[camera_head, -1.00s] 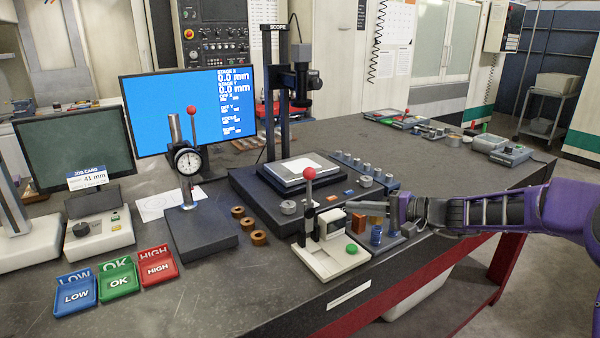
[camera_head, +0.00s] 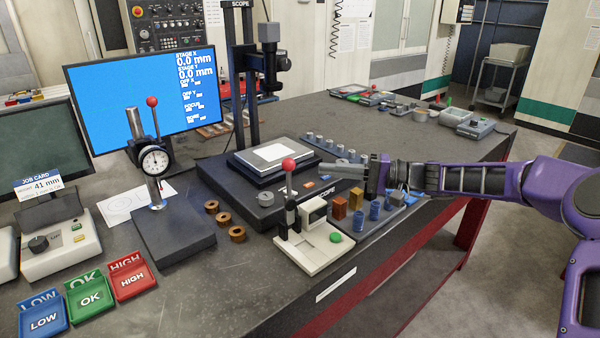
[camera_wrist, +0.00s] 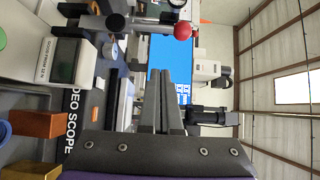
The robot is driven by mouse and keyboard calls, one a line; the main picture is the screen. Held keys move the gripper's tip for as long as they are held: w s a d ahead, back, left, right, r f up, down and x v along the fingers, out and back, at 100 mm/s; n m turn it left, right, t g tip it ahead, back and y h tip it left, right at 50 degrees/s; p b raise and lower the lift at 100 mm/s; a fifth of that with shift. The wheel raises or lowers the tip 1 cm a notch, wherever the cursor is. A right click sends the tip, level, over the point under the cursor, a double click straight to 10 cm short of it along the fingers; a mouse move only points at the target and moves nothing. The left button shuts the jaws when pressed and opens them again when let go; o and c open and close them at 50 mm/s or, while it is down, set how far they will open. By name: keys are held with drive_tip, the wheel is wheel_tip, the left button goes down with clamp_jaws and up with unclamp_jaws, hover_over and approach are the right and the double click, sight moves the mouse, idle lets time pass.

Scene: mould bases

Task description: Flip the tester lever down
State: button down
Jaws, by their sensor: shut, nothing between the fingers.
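The tester (camera_head: 313,243) is a small cream base with a display block and a green button, near the table's front edge. Its lever stands upright, topped by a red ball (camera_head: 289,164). In the wrist view the red ball (camera_wrist: 182,30) shows above the fingertips, and the tester's display block (camera_wrist: 66,60) is at the left. My gripper (camera_head: 338,163) is shut and empty, pointing left. It is right of the red ball, at about its height in the picture, and apart from it. The fingers also show in the wrist view (camera_wrist: 161,75).
The scope stand (camera_head: 246,90) rises behind the tester.

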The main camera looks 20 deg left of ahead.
sight(286, 165)
drive_tip(key=x, duration=1)
drive_tip(key=s+d+p, duration=0.1)
drive_tip(key=s+d, duration=0.1)
drive_tip(key=d, duration=0.1)
drive_tip(key=shift+s, duration=0.25)
drive_tip(key=shift+d, duration=0.1)
